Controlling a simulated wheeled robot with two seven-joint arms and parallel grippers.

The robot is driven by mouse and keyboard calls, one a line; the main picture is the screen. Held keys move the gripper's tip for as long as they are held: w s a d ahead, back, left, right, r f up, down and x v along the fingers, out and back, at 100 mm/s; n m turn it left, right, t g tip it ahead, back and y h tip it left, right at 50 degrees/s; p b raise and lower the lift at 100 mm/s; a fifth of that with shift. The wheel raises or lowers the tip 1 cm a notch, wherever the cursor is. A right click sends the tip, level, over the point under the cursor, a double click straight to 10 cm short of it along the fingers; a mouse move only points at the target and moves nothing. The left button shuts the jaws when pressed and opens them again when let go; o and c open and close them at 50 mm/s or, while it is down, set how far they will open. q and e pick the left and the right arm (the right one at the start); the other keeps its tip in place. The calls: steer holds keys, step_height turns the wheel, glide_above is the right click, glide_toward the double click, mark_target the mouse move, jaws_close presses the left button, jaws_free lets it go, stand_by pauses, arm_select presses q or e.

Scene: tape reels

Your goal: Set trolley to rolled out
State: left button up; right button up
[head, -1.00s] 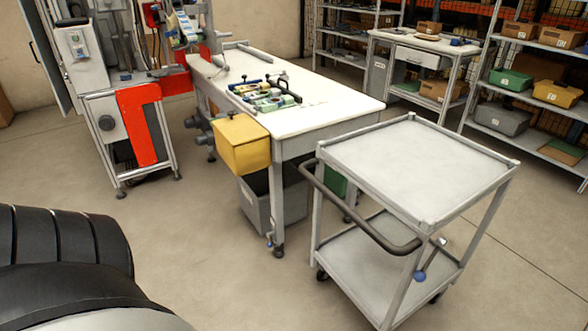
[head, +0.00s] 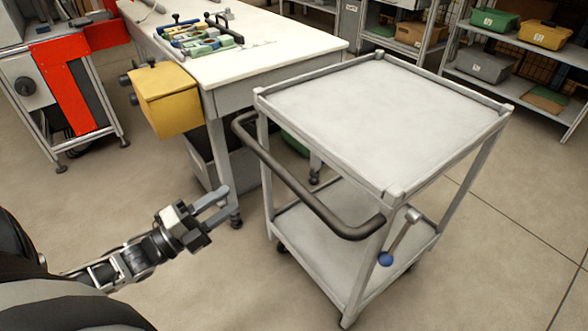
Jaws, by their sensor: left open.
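My right gripper is out of view.
A red-fronted machine (head: 62,85) is at left. Shelves (head: 485,85) stand behind. Floor (head: 500,250) right of the trolley is clear.

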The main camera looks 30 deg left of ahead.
mark_target(280, 166)
arm_select(q)
steer(key=x, duration=0.5)
steer(key=b+x, duration=0.1)
steer(key=x, duration=0.8)
steer(key=shift+w+d+f, duration=0.15)
steer(key=shift+w+f, duration=0.1)
steer(key=shift+w, duration=0.15)
steer(key=shift+w+d+r+b, duration=0.15)
steer(key=shift+w+d+b, duration=0.15)
steer(key=shift+w, duration=0.25)
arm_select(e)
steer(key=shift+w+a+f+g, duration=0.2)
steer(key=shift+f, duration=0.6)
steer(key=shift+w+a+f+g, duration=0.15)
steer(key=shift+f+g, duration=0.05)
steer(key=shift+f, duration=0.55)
arm_select(q)
jaws_close()
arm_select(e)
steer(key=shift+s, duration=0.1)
